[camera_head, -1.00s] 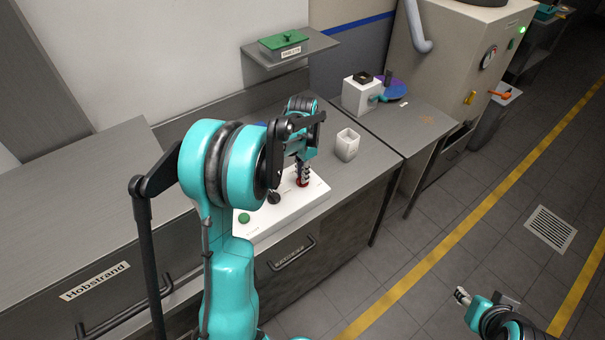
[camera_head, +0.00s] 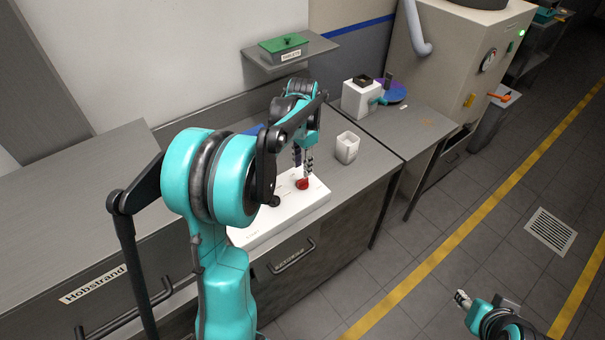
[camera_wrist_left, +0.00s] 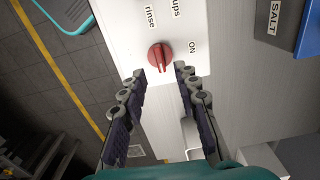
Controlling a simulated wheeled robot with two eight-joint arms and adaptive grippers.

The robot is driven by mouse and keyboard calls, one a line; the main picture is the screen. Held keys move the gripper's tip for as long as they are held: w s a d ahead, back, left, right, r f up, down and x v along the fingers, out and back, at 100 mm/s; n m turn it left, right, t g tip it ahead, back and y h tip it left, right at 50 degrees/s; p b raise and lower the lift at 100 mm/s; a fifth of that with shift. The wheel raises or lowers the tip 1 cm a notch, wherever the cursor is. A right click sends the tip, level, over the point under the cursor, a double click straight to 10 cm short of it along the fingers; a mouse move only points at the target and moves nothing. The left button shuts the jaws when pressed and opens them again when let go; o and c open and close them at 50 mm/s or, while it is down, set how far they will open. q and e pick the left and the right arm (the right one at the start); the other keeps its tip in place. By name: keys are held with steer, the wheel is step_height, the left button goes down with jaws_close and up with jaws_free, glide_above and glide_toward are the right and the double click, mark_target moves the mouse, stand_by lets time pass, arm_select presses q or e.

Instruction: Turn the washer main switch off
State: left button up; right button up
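The red rotary switch (camera_head: 302,184) sits on a white panel (camera_head: 262,226) on the counter. In the left wrist view the red switch (camera_wrist_left: 160,57) shows whole, with "ON" and "rinse" printed near it. I cannot tell for sure which mark it points at. My left gripper (camera_head: 303,158) is just above the switch, fingers pointing down. In the wrist view its two fingers (camera_wrist_left: 160,76) are spread apart with nothing between them, clear of the switch. My right gripper (camera_head: 462,298) is low at the right over the floor; its fingers are too small to read.
A black knob (camera_head: 274,201) is on the panel, left of the switch. A white cup (camera_head: 347,147) stands to the right on the counter. A box marked "SALT" (camera_wrist_left: 276,22) shows in the wrist view. A shelf with a green-lidded box (camera_head: 284,43) is behind.

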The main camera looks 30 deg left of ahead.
mark_target(302, 179)
arm_select(q)
step_height(302, 179, up, 6)
steer(key=shift+r, duration=0.1)
stand_by(0.5)
